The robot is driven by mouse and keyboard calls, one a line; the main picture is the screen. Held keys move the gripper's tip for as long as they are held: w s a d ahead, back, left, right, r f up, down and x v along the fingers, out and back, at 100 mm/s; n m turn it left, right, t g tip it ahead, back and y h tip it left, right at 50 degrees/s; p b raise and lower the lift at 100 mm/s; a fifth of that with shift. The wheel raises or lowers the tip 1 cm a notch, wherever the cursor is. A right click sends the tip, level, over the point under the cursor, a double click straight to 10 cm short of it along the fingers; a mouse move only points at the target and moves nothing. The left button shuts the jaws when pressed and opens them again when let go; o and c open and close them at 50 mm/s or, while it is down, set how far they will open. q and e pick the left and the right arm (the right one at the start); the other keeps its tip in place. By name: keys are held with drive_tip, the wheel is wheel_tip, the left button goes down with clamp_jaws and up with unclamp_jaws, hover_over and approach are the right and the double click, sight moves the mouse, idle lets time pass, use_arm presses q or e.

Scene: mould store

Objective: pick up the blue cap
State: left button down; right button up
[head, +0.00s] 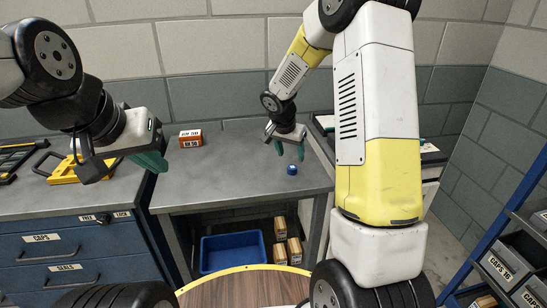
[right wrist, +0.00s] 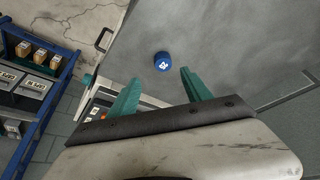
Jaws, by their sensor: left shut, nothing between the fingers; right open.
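The blue cap (head: 292,170) is a small blue piece standing on the grey bench top, right of the middle. It also shows in the right wrist view (right wrist: 163,61), with a white mark on its top. My right gripper (head: 287,147) is above the cap, a little behind and left of it in the head view. Its green fingers (right wrist: 160,85) are apart and empty, and the cap lies beyond their tips, apart from them. My left gripper (head: 150,163) is shut and empty, over the left part of the bench, far from the cap.
An orange and white box (head: 190,138) stands at the back of the grey bench (head: 235,172). Yellow tools (head: 68,170) lie on the left counter. A blue bin (head: 232,252) and several small boxes sit under the bench. A blue rack (head: 495,240) with bins stands at right.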

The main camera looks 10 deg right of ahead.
sight(292, 167)
drive_tip(key=shift+w+a+f, duration=0.15)
drive_tip(key=shift+w+f, duration=0.4)
drive_tip(key=shift+f, duration=0.35)
drive_tip(key=x, duration=0.7)
drive_tip(key=shift+r, duration=0.1)
clamp_jaws()
